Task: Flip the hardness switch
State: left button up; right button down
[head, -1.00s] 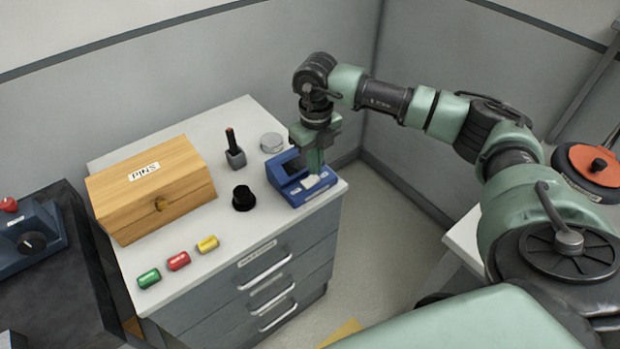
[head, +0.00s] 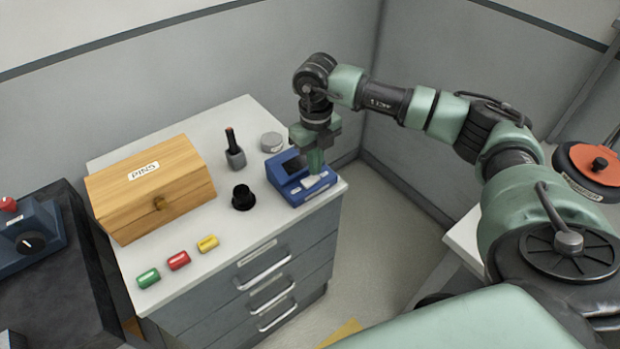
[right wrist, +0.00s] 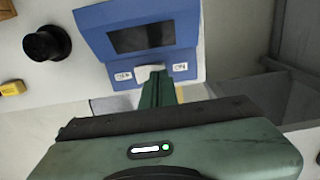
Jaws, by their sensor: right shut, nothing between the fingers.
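The blue hardness tester (head: 283,178) stands at the right front corner of the white cabinet top, with a dark screen and a sloped front. Its white switch (right wrist: 149,72) sits between two small white labels below the screen in the right wrist view. My right gripper (head: 316,170) is shut and empty, pointing down at the tester's front. In the right wrist view its fingertips (right wrist: 158,76) are right at the switch and cover part of it. I cannot tell whether they touch it. My left gripper is not in view.
A black knob-shaped piece (head: 243,198), a grey holder with a dark stick (head: 235,155) and a grey disc (head: 271,142) stand close to the tester. A wooden pins box (head: 150,190) and green, red and yellow pieces (head: 179,260) are further left.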

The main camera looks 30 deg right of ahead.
jog(key=shift+f+b, duration=0.55)
jog(key=shift+f, duration=0.25)
dwell(0.4)
jog(key=shift+r+p, duration=2.25)
jog(key=shift+r, duration=1.3)
